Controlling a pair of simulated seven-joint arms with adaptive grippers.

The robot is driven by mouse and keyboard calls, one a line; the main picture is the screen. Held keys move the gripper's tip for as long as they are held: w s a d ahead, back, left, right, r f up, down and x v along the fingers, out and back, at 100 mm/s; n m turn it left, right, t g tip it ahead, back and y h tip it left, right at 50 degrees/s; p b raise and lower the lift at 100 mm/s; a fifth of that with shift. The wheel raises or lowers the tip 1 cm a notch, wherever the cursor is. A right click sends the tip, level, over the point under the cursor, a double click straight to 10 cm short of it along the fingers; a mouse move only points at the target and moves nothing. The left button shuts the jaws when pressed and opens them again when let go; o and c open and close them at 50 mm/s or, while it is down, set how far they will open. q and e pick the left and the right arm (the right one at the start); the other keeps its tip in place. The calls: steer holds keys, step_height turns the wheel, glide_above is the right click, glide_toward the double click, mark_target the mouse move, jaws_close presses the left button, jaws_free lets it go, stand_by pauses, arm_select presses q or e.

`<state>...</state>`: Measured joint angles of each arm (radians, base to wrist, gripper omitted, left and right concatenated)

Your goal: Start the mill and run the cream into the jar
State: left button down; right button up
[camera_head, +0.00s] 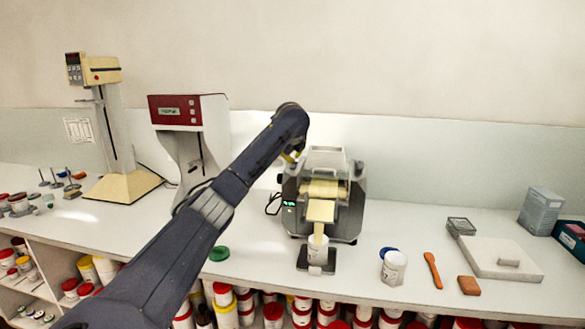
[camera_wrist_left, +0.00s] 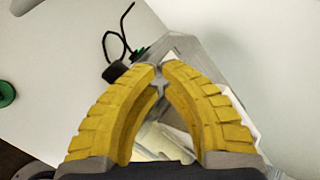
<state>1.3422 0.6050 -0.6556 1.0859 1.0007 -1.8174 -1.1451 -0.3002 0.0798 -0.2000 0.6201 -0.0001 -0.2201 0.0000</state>
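A narrow yellow strip of cream (camera_head: 318,232) reaches down from the apron to a white jar (camera_head: 317,254) on a dark stand (camera_head: 316,268). My left gripper (camera_head: 292,156) is at the mill's upper left. In the left wrist view its yellow fingers (camera_wrist_left: 159,72) meet almost tip to tip over the mill, with nothing clearly held. My right gripper is out of view.
Right of the mill are a white tub (camera_head: 393,268), an orange spatula (camera_head: 433,270), a brown block (camera_head: 469,285) and a pale slab (camera_head: 498,258). A green lid (camera_head: 219,253) lies left of the mill. A red-topped machine (camera_head: 188,110) stands behind my left arm.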

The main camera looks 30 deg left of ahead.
arm_select(q)
steer(key=shift+r, duration=0.1)
stand_by(0.3)
steer(key=shift+r, duration=2.4)
